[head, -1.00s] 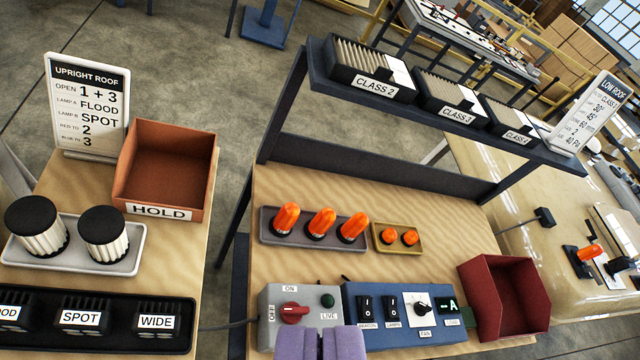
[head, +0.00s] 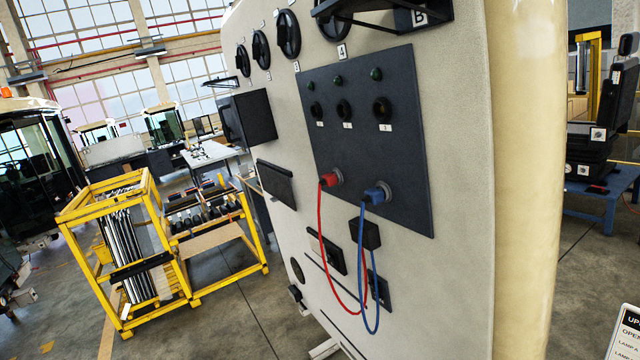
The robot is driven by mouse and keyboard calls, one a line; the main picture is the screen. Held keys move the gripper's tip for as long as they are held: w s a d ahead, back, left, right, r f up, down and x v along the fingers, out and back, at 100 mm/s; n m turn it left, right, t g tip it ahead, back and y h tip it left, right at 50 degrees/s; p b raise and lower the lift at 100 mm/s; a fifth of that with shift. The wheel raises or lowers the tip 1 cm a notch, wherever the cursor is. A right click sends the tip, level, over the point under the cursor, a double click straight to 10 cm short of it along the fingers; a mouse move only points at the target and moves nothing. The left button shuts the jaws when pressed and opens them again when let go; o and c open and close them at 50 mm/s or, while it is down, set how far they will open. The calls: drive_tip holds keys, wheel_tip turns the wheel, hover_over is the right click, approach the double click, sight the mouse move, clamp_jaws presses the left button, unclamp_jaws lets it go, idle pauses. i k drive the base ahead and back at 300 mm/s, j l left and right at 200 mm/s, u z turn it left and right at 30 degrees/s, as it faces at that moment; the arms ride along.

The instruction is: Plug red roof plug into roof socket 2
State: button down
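The red roof plug (head: 327,180) sits in a grey holder low on a dark panel (head: 408,160), with a red cable hanging down in a loop. The blue plug (head: 377,195) sits in a similar holder to its right, with a blue cable. Above them is a row of three round black sockets with small white labels: left socket (head: 316,109), middle socket (head: 345,108), which appears to be labelled 2, and right socket (head: 382,108). All three look empty. My gripper is not in view now, so its state is hidden.
Several round black knobs (head: 288,35) and a bracket marked B (head: 418,16) are above the panel. A dark box (head: 248,117) juts out at left. A yellow rack (head: 110,250) stands beyond open floor. A white sign (head: 625,335) is at lower right.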

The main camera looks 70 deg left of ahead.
sight(329, 179)
drive_tip(key=u, duration=1.7)
